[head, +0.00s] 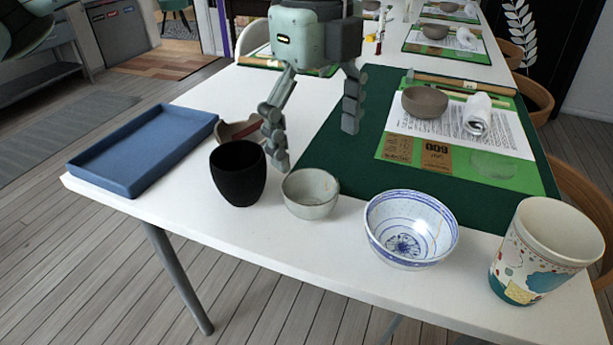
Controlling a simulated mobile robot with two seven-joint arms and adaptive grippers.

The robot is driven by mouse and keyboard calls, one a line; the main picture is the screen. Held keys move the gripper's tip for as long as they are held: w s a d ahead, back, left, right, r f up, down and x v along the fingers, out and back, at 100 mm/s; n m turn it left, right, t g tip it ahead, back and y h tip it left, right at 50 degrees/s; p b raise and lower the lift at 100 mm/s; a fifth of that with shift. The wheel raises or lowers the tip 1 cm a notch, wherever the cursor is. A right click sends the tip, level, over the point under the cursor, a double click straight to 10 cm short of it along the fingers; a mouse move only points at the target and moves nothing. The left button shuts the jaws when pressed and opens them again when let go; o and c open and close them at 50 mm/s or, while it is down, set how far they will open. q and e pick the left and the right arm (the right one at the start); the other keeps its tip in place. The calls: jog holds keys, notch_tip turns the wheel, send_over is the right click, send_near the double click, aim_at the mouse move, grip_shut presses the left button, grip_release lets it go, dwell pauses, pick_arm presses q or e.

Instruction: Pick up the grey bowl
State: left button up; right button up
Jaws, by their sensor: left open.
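The grey bowl (310,196) stands upright near the table's front edge, between a black cup (238,175) and a blue-and-white bowl (409,232). It looks empty, with a small brownish mark on its rim. My left gripper (314,149) hangs above and behind it in the head view, fingers spread wide and pointing down. Nothing is between the fingers. The left fingertip is close to the bowl's back left rim in the picture; I cannot tell the exact gap.
The white table (200,225) also bears a blue tray (145,150), a broken reddish-brown bowl (240,132) partly hidden behind the cup, and a patterned tumbler (543,250) at right. A brown bowl (425,102) and rolled white cloth (478,114) lie on the green mat (335,150).

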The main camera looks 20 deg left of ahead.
aim_at(311, 187)
pick_arm(q)
jog(key=f, duration=0.6)
jog(key=shift+s+a+f, duration=0.35)
jog(key=shift+a+f, duration=0.05)
jog(key=shift+f, duration=0.6)
jog(key=c, duration=1.4)
